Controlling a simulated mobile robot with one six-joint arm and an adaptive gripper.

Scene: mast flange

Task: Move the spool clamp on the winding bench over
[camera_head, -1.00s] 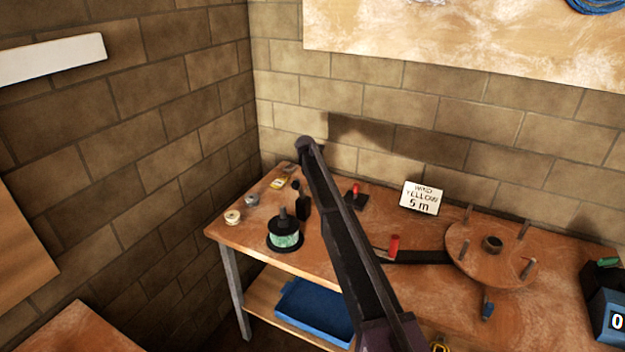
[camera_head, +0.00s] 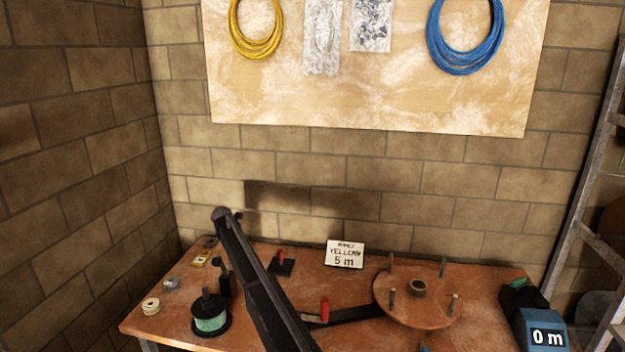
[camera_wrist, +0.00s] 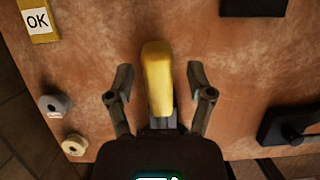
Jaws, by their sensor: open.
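My gripper (camera_wrist: 160,92) is open in the wrist view, its two dark fingers on either side of a yellow elongated piece (camera_wrist: 157,68). Gaps show on both sides, so the fingers do not touch it. I cannot tell what this piece belongs to, and I cannot make it out in the head view. On the winding bench (camera_head: 180,330), a small red-handled fitting on a dark base (camera_head: 283,265) stands near the back. Another red handle (camera_head: 324,308) stands by a black bar beside the round wooden winder (camera_head: 418,305). I cannot tell for certain which part is the spool clamp.
A green spool (camera_head: 210,318) stands front left on the bench. Small rolls (camera_head: 151,306) lie near the left edge, with a yellow "OK" block (camera_wrist: 40,18) behind them. A blue meter (camera_head: 540,330) is at right.

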